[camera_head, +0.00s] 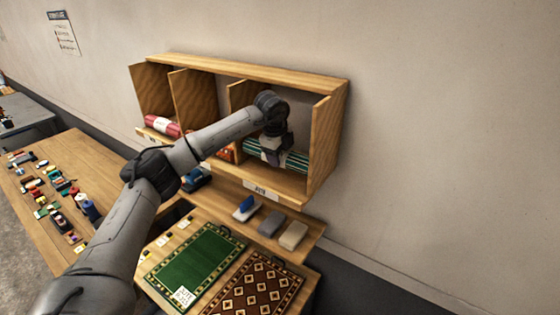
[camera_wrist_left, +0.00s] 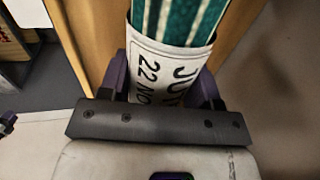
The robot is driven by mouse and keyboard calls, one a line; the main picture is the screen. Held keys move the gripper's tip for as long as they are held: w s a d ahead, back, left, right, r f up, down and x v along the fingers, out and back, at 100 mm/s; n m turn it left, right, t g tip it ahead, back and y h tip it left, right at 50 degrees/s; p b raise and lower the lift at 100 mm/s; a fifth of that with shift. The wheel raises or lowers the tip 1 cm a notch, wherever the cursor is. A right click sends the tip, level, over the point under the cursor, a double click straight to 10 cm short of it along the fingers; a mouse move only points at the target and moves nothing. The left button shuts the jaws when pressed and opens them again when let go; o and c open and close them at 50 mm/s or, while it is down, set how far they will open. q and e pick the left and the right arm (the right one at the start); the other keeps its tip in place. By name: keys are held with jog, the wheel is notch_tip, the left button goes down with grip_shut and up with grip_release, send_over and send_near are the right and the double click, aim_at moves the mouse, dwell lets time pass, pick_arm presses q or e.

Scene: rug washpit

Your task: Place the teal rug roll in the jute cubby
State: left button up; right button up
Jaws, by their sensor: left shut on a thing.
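The teal rug roll (camera_head: 296,161) with pale stripes lies inside the right compartment of the wooden cubby shelf (camera_head: 327,130). A small label (camera_head: 262,190) on that compartment's front edge is too small to read surely. My left gripper (camera_head: 272,157) reaches in from the front and is shut on the roll near its middle. In the left wrist view the gripper's purple fingers (camera_wrist_left: 164,82) flank the roll's white paper band (camera_wrist_left: 160,66), partly lettered "JU" and "22 NO". The teal roll (camera_wrist_left: 180,20) stretches up beyond it. The roll's underside contact is hidden. My right gripper is out of view.
A red roll (camera_head: 162,126) lies in the left compartment, and another red roll (camera_head: 225,154) shows behind my arm. Brushes and blocks (camera_head: 270,223) sit on the ledge below. A green rug (camera_head: 195,262) and a brown patterned rug (camera_head: 255,287) lie in front. A cluttered table (camera_head: 35,190) stands left.

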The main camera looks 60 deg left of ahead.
pick_arm(q)
notch_tip(320, 180, down, 2)
jog(key=shift+s+f+p, duration=0.1)
jog(key=shift+f+p, duration=0.05)
jog(key=shift+p, duration=0.35)
jog(key=shift+f+p, duration=0.25)
jog(key=shift+p, duration=0.15)
jog(key=shift+w+a+f, duration=0.1)
jog(key=shift+w+f, duration=0.1)
jog(key=shift+f, duration=0.1)
jog(key=shift+f, duration=0.2)
jog(key=o, duration=1.1)
jog(key=shift+c, duration=0.2)
jog(key=shift+r, duration=0.1)
